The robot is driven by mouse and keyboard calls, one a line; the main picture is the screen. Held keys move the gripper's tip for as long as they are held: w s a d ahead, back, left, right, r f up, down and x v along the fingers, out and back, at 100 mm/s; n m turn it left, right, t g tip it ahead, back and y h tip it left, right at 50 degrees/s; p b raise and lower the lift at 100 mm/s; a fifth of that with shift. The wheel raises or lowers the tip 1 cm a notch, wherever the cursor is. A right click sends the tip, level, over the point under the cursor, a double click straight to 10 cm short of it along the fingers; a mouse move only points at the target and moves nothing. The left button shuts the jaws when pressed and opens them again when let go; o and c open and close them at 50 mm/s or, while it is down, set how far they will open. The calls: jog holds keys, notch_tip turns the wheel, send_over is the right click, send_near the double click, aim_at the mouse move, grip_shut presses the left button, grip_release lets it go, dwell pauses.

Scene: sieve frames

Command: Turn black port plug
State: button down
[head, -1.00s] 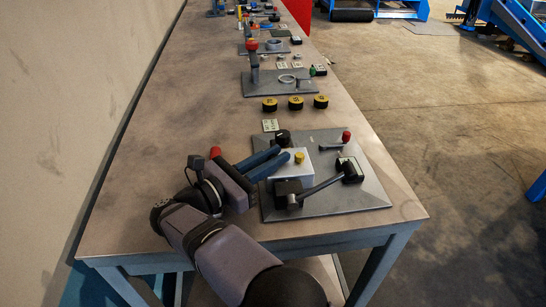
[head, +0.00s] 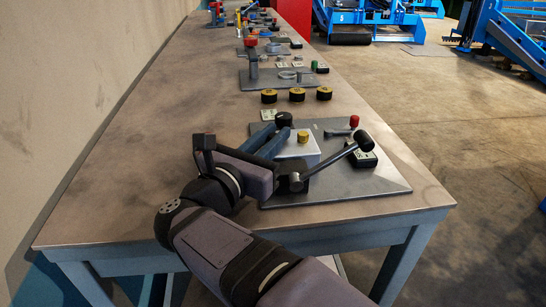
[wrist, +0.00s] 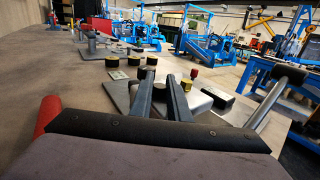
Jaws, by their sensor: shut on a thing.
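The black port plug (head: 284,118) is a short dark round cap at the back left of the light grey box (head: 308,152). Any turn of the plug cannot be told. A yellow plug (head: 303,137) sits on the box, to the right of my fingers.
A lever with a black knob (head: 363,138) rises at the plate's right, close to my wrist. Several yellow-topped black discs (head: 297,94) stand behind. The table's left side (head: 150,170) is clear.

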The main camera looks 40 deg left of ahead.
jog(key=shift+d+f+n+g+y+b, duration=0.15)
jog(key=shift+n+y+b, duration=0.35)
jog(key=shift+y+b, duration=0.5)
jog(key=shift+a+f+n+g+y+b, duration=0.2)
jog(key=shift+n+y+b, duration=0.35)
jog(key=shift+b, duration=0.75)
jog(key=shift+r+n+g+y+b, duration=0.25)
jog(key=shift+n+y+b, duration=0.2)
jog(key=shift+y+b, duration=0.3)
jog(key=shift+b, duration=0.35)
jog(key=shift+r, duration=0.1)
jog(key=c, duration=1.7)
grip_release()
jog(key=shift+v, duration=3.7)
jog(key=shift+w, duration=0.1)
